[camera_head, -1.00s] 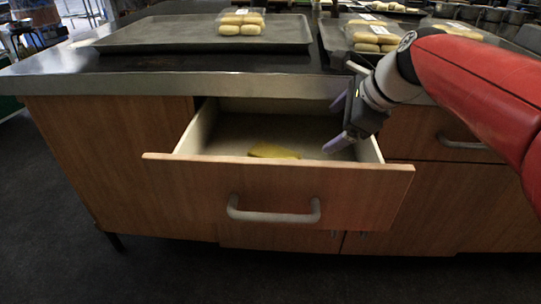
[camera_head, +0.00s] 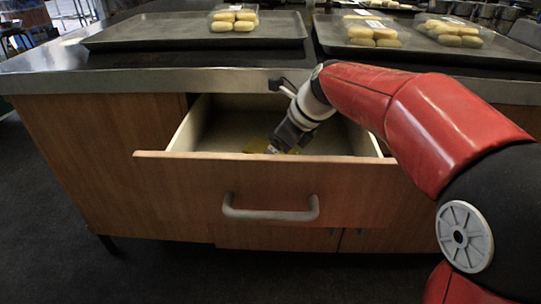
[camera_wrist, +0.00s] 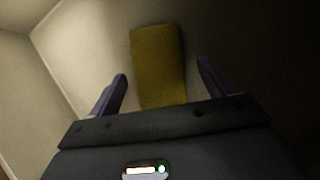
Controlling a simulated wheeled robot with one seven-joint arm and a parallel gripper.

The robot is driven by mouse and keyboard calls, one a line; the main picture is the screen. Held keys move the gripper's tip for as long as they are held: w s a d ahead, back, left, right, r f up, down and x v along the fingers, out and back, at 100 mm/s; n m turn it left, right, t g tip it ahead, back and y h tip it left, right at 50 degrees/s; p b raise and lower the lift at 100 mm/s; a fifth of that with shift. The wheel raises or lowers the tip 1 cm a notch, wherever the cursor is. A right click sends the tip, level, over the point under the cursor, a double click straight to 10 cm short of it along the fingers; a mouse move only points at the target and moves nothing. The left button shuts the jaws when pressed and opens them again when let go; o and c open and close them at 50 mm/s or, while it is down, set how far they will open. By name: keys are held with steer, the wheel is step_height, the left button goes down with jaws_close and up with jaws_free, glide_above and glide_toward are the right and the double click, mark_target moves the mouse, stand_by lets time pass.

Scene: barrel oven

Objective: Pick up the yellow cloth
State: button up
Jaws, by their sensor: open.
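The yellow cloth (camera_wrist: 158,62) lies flat on the drawer floor. In the wrist view it sits between the two purple fingers of my gripper (camera_wrist: 162,88), with its near end hidden by the gripper body. The fingers are apart and do not visibly touch it. In the head view only a small part of the cloth (camera_head: 256,146) shows, beside my gripper (camera_head: 275,150), which is tilted down inside the open drawer (camera_head: 180,165). The fingertips are mostly hidden there by the drawer front.
The drawer front with its grey handle (camera_head: 270,214) stands out from the wooden cabinet. Drawer walls surround the gripper. Above is the counter's metal edge (camera_head: 120,88), close to my wrist. Trays (camera_head: 150,35) with packs of rolls (camera_head: 234,20) stand on the counter.

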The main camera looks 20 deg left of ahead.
steer(key=c, duration=1.1)
steer(key=shift+r, duration=0.1)
steer(key=shift+c, duration=0.2)
